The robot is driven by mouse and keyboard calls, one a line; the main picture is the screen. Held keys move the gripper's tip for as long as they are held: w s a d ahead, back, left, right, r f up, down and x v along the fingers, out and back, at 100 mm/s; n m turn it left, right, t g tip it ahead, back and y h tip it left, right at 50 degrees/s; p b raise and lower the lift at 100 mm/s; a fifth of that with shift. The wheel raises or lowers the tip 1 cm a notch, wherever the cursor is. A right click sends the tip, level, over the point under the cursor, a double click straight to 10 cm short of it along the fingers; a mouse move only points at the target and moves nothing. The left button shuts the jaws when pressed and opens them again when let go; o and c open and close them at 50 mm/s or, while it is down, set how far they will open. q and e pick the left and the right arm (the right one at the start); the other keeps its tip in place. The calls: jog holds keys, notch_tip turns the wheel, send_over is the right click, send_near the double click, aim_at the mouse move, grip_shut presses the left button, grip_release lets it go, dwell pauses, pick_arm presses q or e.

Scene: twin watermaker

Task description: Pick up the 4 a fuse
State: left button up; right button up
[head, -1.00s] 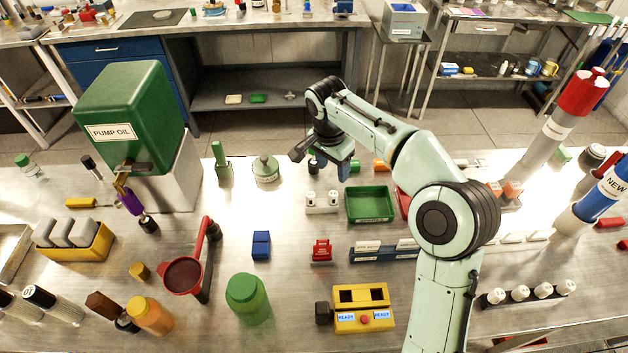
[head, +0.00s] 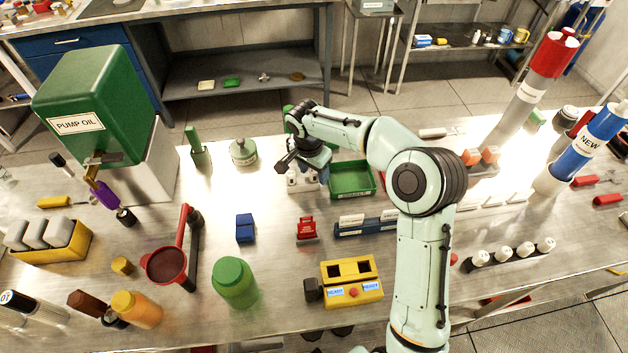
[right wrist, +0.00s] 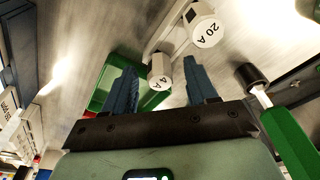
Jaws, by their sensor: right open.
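The 4 A fuse (right wrist: 161,72) is a white cylinder with its label facing the camera in the right wrist view. It stands in a pale rack beside the larger 20 A fuse (right wrist: 205,30). My right gripper (right wrist: 160,66) is open, with its two dark blue fingers on either side of the 4 A fuse in that view. I cannot tell whether they touch it. In the head view the right gripper (head: 303,165) is low over the white fuse rack (head: 292,188) and partly hides it. My left gripper is not in view.
A green tray (head: 352,192) lies right beside the rack; it also shows in the right wrist view (right wrist: 98,98). A green holder (head: 199,157) and a greenish jar (head: 243,152) stand to the left. A red part (head: 306,229) and blue block (head: 245,229) lie nearer.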

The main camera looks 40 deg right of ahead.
jog(key=shift+w+d+f, duration=0.1)
jog(key=shift+f, duration=0.45)
grip_shut()
jog(key=shift+r, duration=0.1)
